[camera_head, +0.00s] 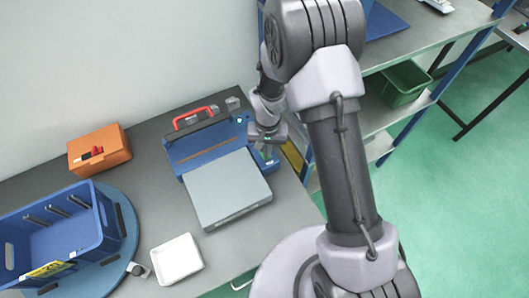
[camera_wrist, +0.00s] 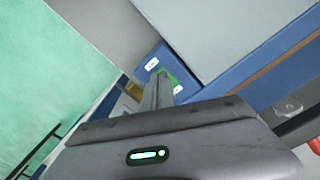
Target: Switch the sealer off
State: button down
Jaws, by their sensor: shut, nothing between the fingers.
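The sealer (camera_head: 200,145) stands on the grey bench, a blue machine with a red handle (camera_head: 193,116) at its back and a flat grey plate (camera_head: 228,187) in front. A small blue control box (camera_head: 269,167) sits at its right side, partly hidden by my arm. In the wrist view the blue box (camera_wrist: 152,65) shows two white labels and a green switch (camera_wrist: 172,76) between them. My gripper (camera_wrist: 160,82) is shut and empty, its fingertips pointing at the box just beside the green switch. I cannot tell whether they touch it, or which way the switch is set.
An orange box (camera_head: 99,148) with a red and black part stands at the left. A blue crate (camera_head: 88,240) sits on a round blue turntable (camera_head: 127,225), with a white tray (camera_head: 177,260) beside it. A shelf with a green bin (camera_head: 404,84) is at the right.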

jog(key=shift+f+b, duration=0.8)
jog(key=shift+f, duration=0.05)
jog(key=shift+f+b, duration=1.4)
dwell(0.5)
dwell(0.3)
notch_tip(320, 180, up, 7)
jog(key=p, duration=0.4)
jog(key=shift+s+f, duration=0.1)
jog(key=shift+f, duration=0.1)
jog(key=shift+s+d+r+p, duration=0.1)
jog(key=shift+s+r+p, duration=0.05)
jog(key=shift+r+p, duration=0.15)
jog(key=shift+w, duration=0.25)
jog(key=shift+s, duration=0.1)
